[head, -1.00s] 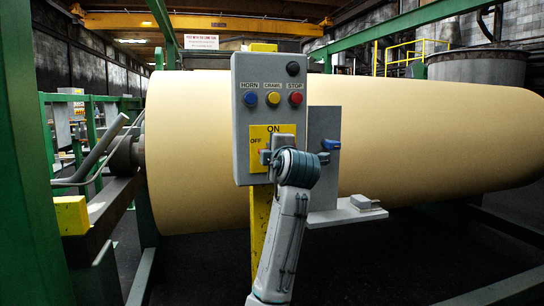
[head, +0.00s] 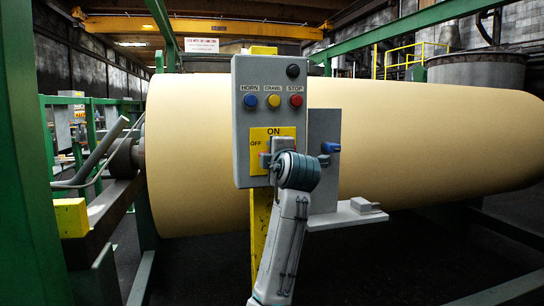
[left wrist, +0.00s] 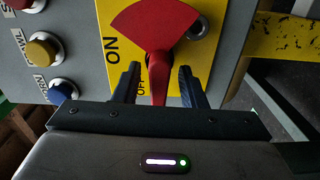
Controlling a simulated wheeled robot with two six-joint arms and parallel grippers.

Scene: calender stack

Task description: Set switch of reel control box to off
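The grey reel control box (head: 240,130) stands upright in the middle of the head view. Its yellow switch plate (head: 258,133) has ON at the top and OFF at the left. In the left wrist view, which is turned sideways, the red switch (left wrist: 158,62) has a wide fan-shaped part, and its narrow handle points down beside the OFF label. My left gripper (left wrist: 158,72) is open, with one dark finger on each side of the handle and small gaps showing. In the head view, my left gripper (head: 270,158) covers most of the switch. My right gripper is in neither view.
Blue HORN (head: 250,101), yellow CRAWL (head: 273,101) and red STOP (head: 296,100) buttons sit above the switch plate. A grey bracket with a blue knob (head: 330,148) is at the right of the box. A large paper roll (head: 420,150) fills the space behind.

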